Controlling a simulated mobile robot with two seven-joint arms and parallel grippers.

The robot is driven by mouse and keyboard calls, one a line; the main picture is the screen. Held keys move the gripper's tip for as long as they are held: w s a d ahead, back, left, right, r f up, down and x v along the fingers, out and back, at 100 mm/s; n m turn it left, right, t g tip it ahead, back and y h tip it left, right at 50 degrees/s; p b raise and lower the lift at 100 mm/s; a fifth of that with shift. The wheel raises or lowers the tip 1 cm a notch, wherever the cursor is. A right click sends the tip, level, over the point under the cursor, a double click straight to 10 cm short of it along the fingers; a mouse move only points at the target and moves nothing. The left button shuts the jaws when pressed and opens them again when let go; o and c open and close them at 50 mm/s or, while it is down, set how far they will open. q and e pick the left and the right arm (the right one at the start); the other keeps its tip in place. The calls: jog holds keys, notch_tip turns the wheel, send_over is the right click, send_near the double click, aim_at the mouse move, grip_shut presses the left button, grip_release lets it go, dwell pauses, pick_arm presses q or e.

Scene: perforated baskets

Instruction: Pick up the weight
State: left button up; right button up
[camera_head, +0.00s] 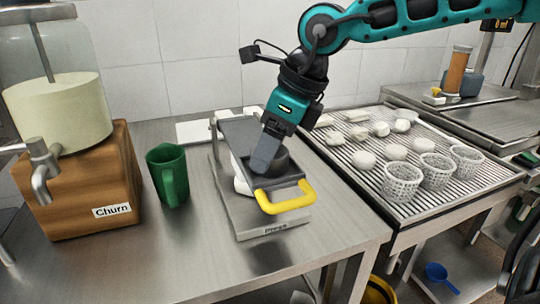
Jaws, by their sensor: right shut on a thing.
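My right gripper (264,162) comes down from above and is shut on the weight. Its fingers cover part of the weight, so the exact contact is hidden. A white rounded piece shows at the left under the frame, partly hidden. My left gripper is not in view.
A green pitcher (168,175) stands left of the press, beside the wooden churn box (82,185). On the right, a slatted draining table (350,172) holds perforated baskets (402,182) and several white pieces. The counter in front of the pitcher is clear.

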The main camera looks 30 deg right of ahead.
grip_shut()
jog(key=shift+r, duration=0.1)
